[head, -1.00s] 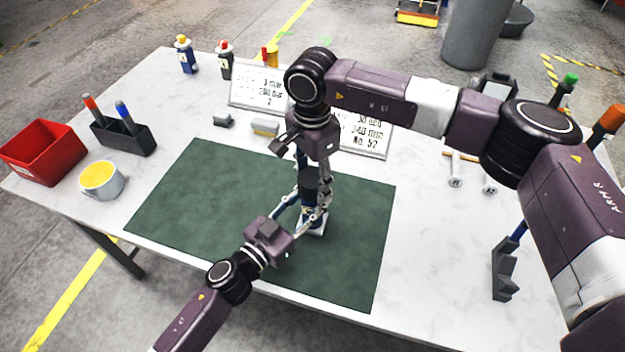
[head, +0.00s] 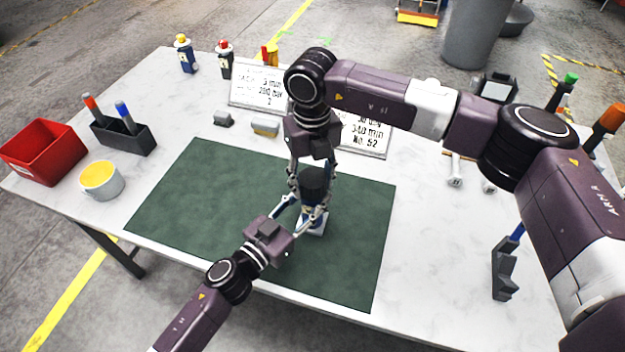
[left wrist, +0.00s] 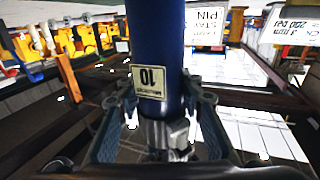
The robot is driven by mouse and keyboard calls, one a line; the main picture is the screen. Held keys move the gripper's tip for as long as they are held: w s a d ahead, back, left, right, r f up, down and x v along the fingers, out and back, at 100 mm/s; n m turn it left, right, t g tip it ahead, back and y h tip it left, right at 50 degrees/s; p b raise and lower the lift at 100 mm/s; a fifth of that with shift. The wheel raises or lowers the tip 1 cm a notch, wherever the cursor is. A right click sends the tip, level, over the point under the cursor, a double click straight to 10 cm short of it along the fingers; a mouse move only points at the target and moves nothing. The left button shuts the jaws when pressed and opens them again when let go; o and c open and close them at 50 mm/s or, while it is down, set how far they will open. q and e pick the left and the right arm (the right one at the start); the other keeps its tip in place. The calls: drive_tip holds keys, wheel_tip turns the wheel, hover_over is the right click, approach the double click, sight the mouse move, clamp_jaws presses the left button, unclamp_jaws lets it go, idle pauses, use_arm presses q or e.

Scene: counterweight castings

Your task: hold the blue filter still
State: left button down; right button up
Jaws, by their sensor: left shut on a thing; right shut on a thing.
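The blue filter (head: 314,213) stands upright on a small white base (head: 314,229) on the green mat (head: 205,195). It has a black top (head: 314,184). In the left wrist view the filter (left wrist: 153,55) is a dark blue cylinder with a white label, seen upside down. My left gripper (head: 306,214) comes in from the front left and is shut on the filter's lower body. My right gripper (head: 312,190) reaches down from above and is shut on the black top. The fingers partly hide the filter.
Two printed sign plates (head: 258,87) stand behind the mat. A yellow-topped cup (head: 102,181), a black pen holder (head: 125,135) and a red bin (head: 44,152) are at the left. A grey bracket (head: 504,270) stands at the right. The mat's left half is clear.

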use_arm(q)
drive_tip(key=shift+s+d, duration=0.1)
drive_tip(key=shift+s, duration=0.05)
use_arm(e)
drive_tip(key=shift+w+m, duration=0.1)
drive_tip(key=shift+m, duration=0.4)
drive_tip(key=o, duration=1.3)
drive_tip(key=shift+o, duration=0.2)
wheel_tip(320, 180, up, 12)
use_arm(q)
drive_tip(key=c, duration=1.2)
unclamp_jaws()
drive_tip(key=shift+c, duration=0.2)
